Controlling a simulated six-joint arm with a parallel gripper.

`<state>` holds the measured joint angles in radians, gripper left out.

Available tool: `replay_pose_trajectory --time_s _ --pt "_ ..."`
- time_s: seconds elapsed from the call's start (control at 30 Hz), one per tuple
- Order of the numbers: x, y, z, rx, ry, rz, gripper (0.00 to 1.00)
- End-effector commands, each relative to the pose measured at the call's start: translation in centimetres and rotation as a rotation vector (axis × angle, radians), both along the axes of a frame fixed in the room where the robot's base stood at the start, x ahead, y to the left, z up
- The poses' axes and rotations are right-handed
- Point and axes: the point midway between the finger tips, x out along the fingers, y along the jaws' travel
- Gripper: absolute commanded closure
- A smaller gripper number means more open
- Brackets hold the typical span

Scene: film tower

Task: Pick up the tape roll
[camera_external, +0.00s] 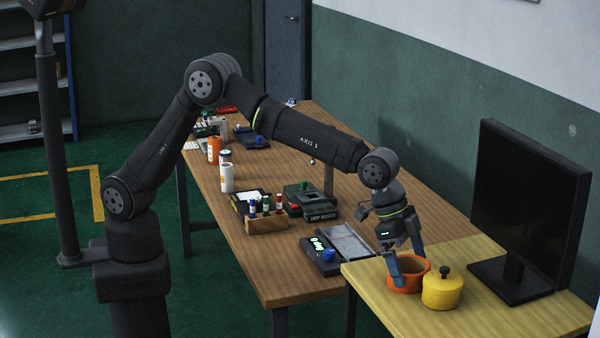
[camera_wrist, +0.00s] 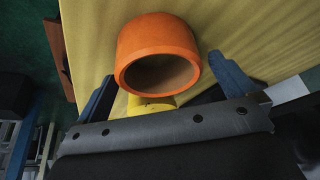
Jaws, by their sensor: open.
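The tape roll (camera_external: 408,283) is an orange ring with a wide dark hole, standing on the yellow table at the lower right. In the wrist view the tape roll (camera_wrist: 158,38) is at the top centre, with its hole facing the camera. My gripper (camera_external: 409,268) is open with blue fingers, pointing down at the roll. One finger passes in front of the roll's outer side and the other is by its far rim. In the wrist view the fingers of my gripper (camera_wrist: 160,88) lie on either side of the roll. I cannot tell whether either finger touches it.
A yellow lidded pot (camera_external: 442,290) with a black knob stands close to the roll's right. A black monitor (camera_external: 528,205) stands further right. A scale (camera_external: 322,256) and a grey tray (camera_external: 346,243) lie to the left. The yellow table (camera_external: 480,323) is clear in front.

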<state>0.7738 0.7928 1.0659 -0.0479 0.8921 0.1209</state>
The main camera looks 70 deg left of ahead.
Motion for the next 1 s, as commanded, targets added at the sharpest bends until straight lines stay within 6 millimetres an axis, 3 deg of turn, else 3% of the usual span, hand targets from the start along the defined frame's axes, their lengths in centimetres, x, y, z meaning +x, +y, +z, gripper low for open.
replay_pose_trajectory --time_s 0.1,0.3,0.53,0.83,1.0 --pt "0.2 -0.3 -1.0 -0.002 -0.001 0.000 0.00" --pt "0.2 -0.4 -0.9 -0.002 -0.002 0.000 0.02" --pt "0.2 -0.4 -0.9 -0.002 -0.001 0.000 0.45" --pt "0.2 -0.4 -0.7 -0.002 -0.002 0.000 0.45" --pt "0.3 -0.4 0.7 -0.004 -0.004 -0.001 0.45"
